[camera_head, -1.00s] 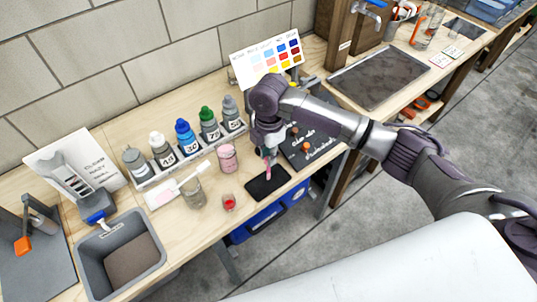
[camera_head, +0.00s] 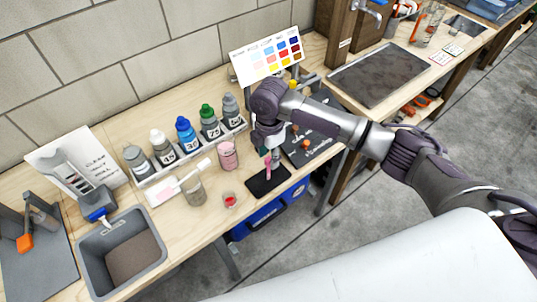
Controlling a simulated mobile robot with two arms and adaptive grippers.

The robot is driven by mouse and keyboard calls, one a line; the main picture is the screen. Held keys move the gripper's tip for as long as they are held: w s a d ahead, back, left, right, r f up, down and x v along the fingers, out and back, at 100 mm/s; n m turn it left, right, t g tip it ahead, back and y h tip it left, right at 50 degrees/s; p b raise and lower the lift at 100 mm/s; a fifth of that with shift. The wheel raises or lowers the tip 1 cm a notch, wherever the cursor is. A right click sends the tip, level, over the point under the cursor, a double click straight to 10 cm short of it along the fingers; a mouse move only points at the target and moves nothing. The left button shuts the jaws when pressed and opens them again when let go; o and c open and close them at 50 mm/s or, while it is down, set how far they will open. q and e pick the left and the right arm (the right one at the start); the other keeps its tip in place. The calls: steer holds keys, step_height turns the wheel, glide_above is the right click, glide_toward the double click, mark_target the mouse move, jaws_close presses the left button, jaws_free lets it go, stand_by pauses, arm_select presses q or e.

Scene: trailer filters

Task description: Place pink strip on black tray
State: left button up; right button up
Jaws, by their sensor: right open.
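The black tray (camera_head: 262,187) is a small dark rectangle near the front edge of the bench. The pink strip (camera_head: 268,166) is narrow and shows just below my right gripper (camera_head: 269,156), over the tray's back part. Its lower end appears to reach the tray; I cannot tell whether it leans or stands there. My right gripper points down with its fingers apart around or beside the strip's upper end, which is partly hidden. My left gripper is not in view.
A jar of pink liquid (camera_head: 228,155) stands left of the tray, with a small red cup (camera_head: 230,200) nearer the edge. A rack holds several bottles (camera_head: 186,133) behind. A dark board with knobs (camera_head: 308,145) lies close on the right.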

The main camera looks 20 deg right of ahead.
step_height(320, 180, up, 12)
steer(key=b, duration=0.2)
steer(key=shift+w+b, duration=0.15)
steer(key=shift+b, duration=0.15)
steer(key=shift+d+r, duration=0.1)
